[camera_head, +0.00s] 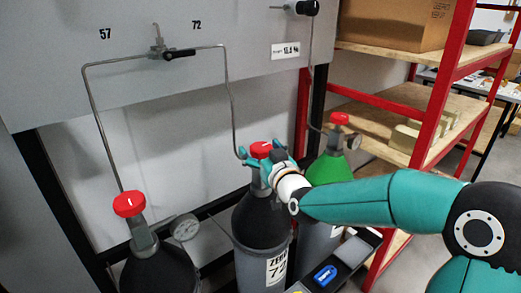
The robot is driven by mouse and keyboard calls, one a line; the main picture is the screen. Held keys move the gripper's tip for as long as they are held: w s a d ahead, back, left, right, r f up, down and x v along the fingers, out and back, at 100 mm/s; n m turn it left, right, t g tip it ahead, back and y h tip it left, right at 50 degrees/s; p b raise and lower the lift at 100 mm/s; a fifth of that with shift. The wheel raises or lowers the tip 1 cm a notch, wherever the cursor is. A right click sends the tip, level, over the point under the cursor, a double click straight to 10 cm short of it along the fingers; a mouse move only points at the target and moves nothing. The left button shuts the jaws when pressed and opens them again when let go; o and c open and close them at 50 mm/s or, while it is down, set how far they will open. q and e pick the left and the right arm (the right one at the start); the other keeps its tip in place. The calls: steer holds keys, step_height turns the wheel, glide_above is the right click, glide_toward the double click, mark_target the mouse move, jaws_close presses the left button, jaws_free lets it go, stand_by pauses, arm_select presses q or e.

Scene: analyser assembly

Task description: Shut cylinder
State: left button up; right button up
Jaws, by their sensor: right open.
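Three gas cylinders stand against the grey panel, each with a red valve knob. The left dark cylinder (158,270) has its red knob (129,204) and a gauge (185,228) on top. The right cylinder (328,168) has a green shoulder and a red knob (339,118). My right gripper (257,158) is open at the middle cylinder's knob, its teal fingers beside and just below the knob. Contact cannot be told. My left gripper is not in view.
The grey panel (200,100) bears thin pipes and a black-handled valve (180,54) between 57 and 72. A red-framed shelf (390,115) with boxes stands right, close to my right arm. A blue item (325,275) lies on a dark surface at the bottom.

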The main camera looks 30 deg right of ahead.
steer(key=c, duration=1.2)
steer(key=shift+m+h, duration=0.4)
steer(key=shift+h, duration=0.2)
steer(key=m+g+h+p, duration=0.2)
steer(key=m+h, duration=0.1)
steer(key=h, duration=0.1)
steer(key=shift+a+r+h, duration=0.1)
steer(key=shift+r+h, duration=0.05)
steer(key=shift+h, duration=0.15)
steer(key=m+g+h+p, duration=0.3)
steer(key=m+g+h, duration=0.1)
steer(key=g+h, duration=0.1)
steer(key=shift+m, duration=0.4)
steer(key=m+g+h+p, duration=0.1)
steer(key=g, duration=0.1)
steer(key=m+g+h+p, duration=0.1)
steer(key=m+g, duration=0.1)
steer(key=m+g+h+p, duration=0.1)
steer(key=g+p, duration=0.1)
steer(key=shift+s+d+m, duration=0.1)
steer(key=shift+d+m, duration=0.15)
steer(key=shift+m, duration=0.05)
steer(key=shift+s+m+g+h+p, duration=0.1)
steer(key=shift+m+g+h+p, duration=0.1)
steer(key=shift+m+g+p, duration=1.2)
steer(key=shift+s+m+g+h+p, duration=0.15)
steer(key=shift+m+g+p, duration=0.45)
steer(key=shift+g, duration=1.5)
steer(key=shift+d, duration=0.1)
steer(key=shift+w, duration=0.1)
